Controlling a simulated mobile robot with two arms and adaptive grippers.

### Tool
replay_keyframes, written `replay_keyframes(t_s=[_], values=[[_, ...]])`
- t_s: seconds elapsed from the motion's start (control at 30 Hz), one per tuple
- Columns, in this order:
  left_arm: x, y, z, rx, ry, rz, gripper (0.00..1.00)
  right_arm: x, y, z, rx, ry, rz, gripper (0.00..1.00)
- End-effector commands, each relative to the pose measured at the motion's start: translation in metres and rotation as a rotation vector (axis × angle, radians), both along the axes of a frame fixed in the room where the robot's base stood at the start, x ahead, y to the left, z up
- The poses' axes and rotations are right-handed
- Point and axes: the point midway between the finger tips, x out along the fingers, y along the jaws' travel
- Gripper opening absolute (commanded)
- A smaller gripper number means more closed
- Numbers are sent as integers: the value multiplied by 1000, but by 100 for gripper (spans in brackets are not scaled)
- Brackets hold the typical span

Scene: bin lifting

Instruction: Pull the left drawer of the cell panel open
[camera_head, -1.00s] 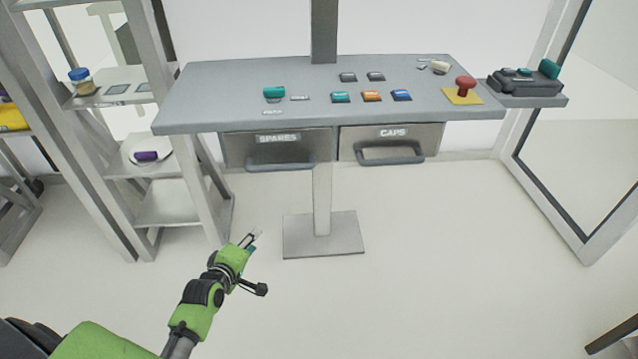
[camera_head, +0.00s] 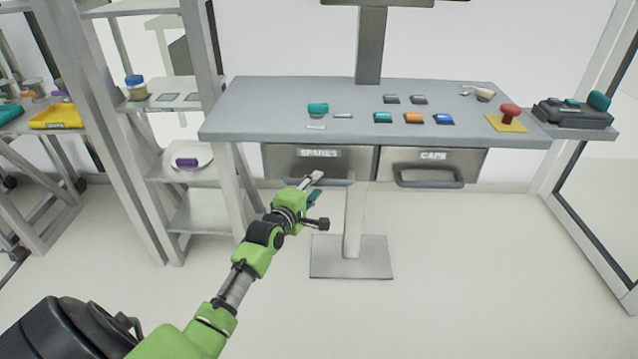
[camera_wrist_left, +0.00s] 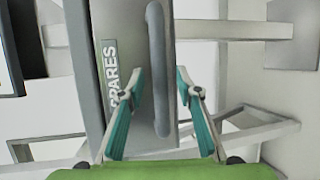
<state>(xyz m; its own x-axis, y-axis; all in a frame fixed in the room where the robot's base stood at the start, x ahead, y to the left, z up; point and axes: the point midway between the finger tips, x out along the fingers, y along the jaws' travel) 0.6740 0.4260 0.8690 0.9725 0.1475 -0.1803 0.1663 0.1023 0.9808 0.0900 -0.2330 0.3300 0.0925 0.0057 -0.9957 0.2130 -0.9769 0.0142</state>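The left drawer (camera_head: 283,162), labelled SPARES, is a grey metal front under the panel's desk top and looks shut. Its dark bar handle (camera_head: 341,182) is partly covered by my gripper in the head view. My left gripper (camera_head: 317,185) is at this handle, coming from the lower left. In the left wrist view the left gripper (camera_wrist_left: 158,78) is open, and the handle (camera_wrist_left: 156,50) runs upright in the picture between its two teal-padded fingers. I cannot tell whether the fingers touch it. The drawer label (camera_wrist_left: 112,75) shows beside the left finger. My right gripper is not in view.
The right drawer (camera_head: 465,160), labelled CAPS, is beside it and looks shut. The desk top (camera_head: 260,105) bears coloured buttons and a red mushroom button (camera_head: 510,115). A grey shelf rack (camera_head: 200,215) stands close on the left. The floor in front is clear.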

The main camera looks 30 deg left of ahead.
Motion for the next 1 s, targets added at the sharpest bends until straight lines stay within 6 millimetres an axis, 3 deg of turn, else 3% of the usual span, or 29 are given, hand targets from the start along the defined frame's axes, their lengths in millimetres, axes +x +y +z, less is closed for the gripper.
replay_keyframes(t_s=[0.2,0.57,0.7,1.0], values=[[22,3,-5,0,0,0,32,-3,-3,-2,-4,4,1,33],[26,4,-5,1,1,0,32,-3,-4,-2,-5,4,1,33],[26,4,-5,1,1,0,0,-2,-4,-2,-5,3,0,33],[20,0,-3,-2,3,-1,0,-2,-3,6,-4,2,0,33]])
